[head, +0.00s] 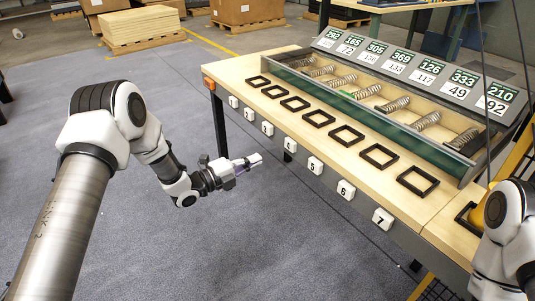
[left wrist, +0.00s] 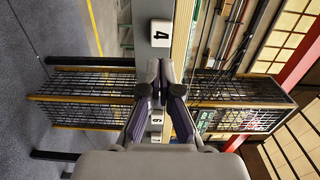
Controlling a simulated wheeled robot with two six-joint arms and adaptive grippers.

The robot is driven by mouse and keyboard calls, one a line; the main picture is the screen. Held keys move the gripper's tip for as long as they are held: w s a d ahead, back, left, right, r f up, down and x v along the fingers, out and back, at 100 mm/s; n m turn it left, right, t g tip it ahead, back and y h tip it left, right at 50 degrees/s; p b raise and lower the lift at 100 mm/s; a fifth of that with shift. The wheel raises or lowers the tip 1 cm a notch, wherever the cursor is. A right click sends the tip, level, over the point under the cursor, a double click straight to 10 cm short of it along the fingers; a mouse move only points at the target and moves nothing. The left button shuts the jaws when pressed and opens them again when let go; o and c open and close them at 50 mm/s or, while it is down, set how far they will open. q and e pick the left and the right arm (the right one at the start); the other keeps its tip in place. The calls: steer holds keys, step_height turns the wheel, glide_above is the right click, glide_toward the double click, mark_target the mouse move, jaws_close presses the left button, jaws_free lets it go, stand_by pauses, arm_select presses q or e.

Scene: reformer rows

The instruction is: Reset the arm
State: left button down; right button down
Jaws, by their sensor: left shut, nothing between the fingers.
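My left arm (head: 138,125) comes in from the left of the head view, bent at the elbow. My left gripper (head: 250,162) is shut and empty, in the air in front of the table's front edge. In the left wrist view my left gripper (left wrist: 160,72) shows its two fingers together with nothing between them, near the number 4 tag (left wrist: 161,33). My right arm (head: 505,235) shows only in part at the lower right edge of the head view. Its gripper is out of view.
The wooden table (head: 400,215) bears a row of black square frames (head: 378,155) and a divided tray (head: 410,138) with several springs. Numbered cards (head: 408,61) stand behind. Pallets of boxes (head: 140,28) stand far back. The grey floor (head: 190,245) at left is clear.

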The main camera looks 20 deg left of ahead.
arm_select(q)
steer(key=v, duration=0.3)
steer(key=shift+s+a+r, duration=0.1)
